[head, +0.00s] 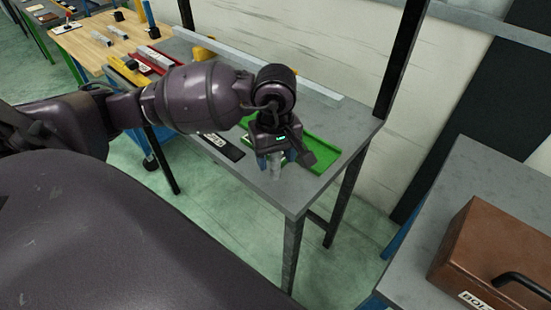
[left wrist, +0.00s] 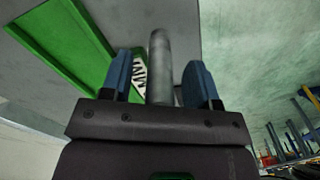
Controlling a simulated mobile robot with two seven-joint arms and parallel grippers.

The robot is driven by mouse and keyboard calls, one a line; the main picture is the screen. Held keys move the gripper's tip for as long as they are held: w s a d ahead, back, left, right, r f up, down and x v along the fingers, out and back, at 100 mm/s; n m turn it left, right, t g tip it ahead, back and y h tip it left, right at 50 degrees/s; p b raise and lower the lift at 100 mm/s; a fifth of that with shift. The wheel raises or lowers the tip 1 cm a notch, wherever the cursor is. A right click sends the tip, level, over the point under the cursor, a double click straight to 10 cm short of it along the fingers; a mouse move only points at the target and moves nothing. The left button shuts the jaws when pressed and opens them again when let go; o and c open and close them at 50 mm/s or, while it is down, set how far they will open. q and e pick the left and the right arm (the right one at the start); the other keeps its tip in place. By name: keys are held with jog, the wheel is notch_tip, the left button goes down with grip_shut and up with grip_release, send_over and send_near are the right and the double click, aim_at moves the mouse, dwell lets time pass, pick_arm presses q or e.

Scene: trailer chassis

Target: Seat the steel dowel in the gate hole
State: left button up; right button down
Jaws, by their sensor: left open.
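The steel dowel (head: 276,170) is a grey cylinder near the front right corner of the grey table. It appears upright in the head view. My left gripper (head: 277,163) is above the table with its blue fingers on either side of the dowel. In the left wrist view the dowel (left wrist: 161,62) stands between the open fingers (left wrist: 162,85), with a gap to each of them. The dowel's lower end is hard to make out. I cannot pick out the gate hole in either view. My right gripper is not in view.
A green tray (head: 325,152) lies just behind my left gripper; its green rim (left wrist: 62,35) shows in the left wrist view. A dark labelled strip (head: 222,145) lies to the left. A brown box (head: 500,255) stands on another table at right. Floor lies between the tables.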

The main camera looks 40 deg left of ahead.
pick_arm(q)
grip_shut()
jog(key=shift+r, duration=0.1)
dwell(0.3)
notch_tip(320, 180, up, 20)
jog(key=p, duration=0.1)
dwell(0.4)
